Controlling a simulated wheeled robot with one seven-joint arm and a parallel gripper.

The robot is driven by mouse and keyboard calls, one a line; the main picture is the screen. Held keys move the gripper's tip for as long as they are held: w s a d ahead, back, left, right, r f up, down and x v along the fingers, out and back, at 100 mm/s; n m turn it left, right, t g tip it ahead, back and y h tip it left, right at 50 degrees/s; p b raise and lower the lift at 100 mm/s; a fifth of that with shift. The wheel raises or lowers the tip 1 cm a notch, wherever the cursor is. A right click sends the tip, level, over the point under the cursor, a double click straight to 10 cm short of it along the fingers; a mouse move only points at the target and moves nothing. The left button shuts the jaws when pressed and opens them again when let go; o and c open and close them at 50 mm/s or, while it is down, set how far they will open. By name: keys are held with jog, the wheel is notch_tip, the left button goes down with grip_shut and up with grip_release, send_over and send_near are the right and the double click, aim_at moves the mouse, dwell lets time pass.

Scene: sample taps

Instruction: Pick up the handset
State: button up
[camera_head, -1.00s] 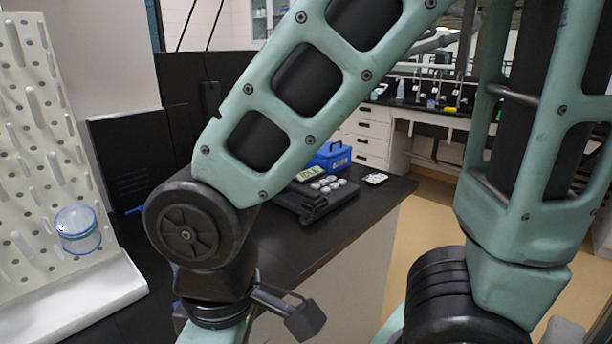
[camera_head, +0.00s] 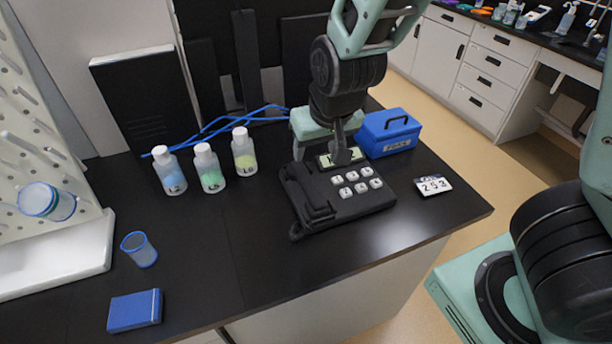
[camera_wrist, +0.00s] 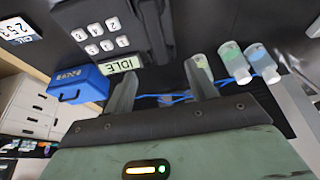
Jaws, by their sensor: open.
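A black desk phone (camera_head: 345,208) with white keys and a small screen sits on the black bench. Its dark handset (camera_head: 308,198) lies along the phone's left side. In the wrist view the dark handset (camera_wrist: 154,28) shows at the top, beyond the fingertips, with the screen reading IDLE beside it. My gripper (camera_head: 340,155) is above the back of the phone, near its screen. In the wrist view my gripper (camera_wrist: 163,78) has its fingers apart with nothing held between them. The handset is apart from the fingers.
Three capped bottles (camera_head: 210,168) stand left of the phone, with blue cables (camera_head: 215,127) behind. A blue box (camera_head: 388,133) stands right of the gripper. A number card (camera_head: 433,186) lies near the bench's right edge. A blue cup (camera_head: 139,250) and blue block (camera_head: 134,311) sit left; the front middle is clear.

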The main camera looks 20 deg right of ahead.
jog(key=b, duration=0.6)
send_near(307, 181)
jog(key=x, duration=0.5)
jog(key=shift+w+d+r, duration=0.1)
jog(key=shift+w, duration=0.05)
jog(key=shift+s+x, duration=0.2)
jog(key=shift+x, duration=2.5)
jog(key=shift+f, duration=0.3)
jog(key=shift+c, duration=0.3)
jog(key=c, duration=1.1)
jog(key=shift+r, duration=0.15)
